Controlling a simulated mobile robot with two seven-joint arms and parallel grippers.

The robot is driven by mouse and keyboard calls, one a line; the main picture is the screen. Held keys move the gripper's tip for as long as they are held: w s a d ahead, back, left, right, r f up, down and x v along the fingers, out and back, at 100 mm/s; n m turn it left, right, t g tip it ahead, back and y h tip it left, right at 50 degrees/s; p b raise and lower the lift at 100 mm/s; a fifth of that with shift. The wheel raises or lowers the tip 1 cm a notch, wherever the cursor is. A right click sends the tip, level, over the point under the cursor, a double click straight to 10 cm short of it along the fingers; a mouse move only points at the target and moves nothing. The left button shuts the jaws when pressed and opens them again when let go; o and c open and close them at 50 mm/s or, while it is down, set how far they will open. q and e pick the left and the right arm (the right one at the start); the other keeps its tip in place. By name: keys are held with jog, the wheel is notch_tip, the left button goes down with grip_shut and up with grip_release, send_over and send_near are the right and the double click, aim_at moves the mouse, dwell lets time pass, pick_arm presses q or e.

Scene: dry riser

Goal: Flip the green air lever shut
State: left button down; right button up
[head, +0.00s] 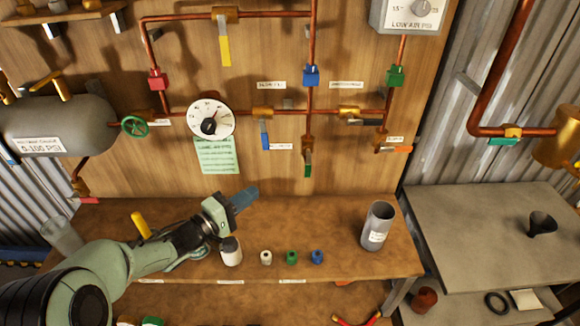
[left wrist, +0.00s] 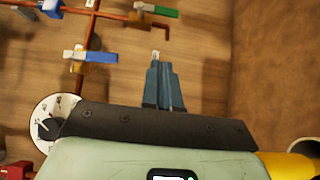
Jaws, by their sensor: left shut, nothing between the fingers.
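The green lever (head: 308,165) hangs straight down from a brass valve (head: 307,142) on the vertical copper pipe at the board's middle. It also shows at the top of the left wrist view (left wrist: 162,11). My left gripper (head: 246,198) is shut and empty, over the bench, left of and lower than the green lever in the head view. Its closed blue-grey fingers (left wrist: 163,85) are in the left wrist view, apart from the lever. My right gripper is in neither view.
A blue lever (head: 265,140) and a dial gauge (head: 210,119) are left of the green lever; an orange-tipped lever (head: 398,149) is right. Another green handle (head: 503,141) is on the far-right pipe. A grey cup (head: 378,225) and small capped items stand on the bench (head: 335,262).

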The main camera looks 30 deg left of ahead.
pick_arm(q)
jog(key=shift+w, duration=0.1)
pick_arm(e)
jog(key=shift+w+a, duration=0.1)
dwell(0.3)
pick_arm(q)
jog(key=d+p+x, duration=0.1)
jog(key=d+x, duration=0.1)
jog(key=x, duration=1)
jog(key=shift+d, duration=0.4)
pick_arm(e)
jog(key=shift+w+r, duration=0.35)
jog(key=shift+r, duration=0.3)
pick_arm(q)
jog(key=shift+w, duration=0.1)
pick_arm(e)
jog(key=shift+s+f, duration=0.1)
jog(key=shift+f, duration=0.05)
pick_arm(q)
jog(key=shift+d+f+t+b, duration=0.1)
jog(key=shift+d+t+b, duration=0.05)
jog(key=shift+t+b, duration=0.3)
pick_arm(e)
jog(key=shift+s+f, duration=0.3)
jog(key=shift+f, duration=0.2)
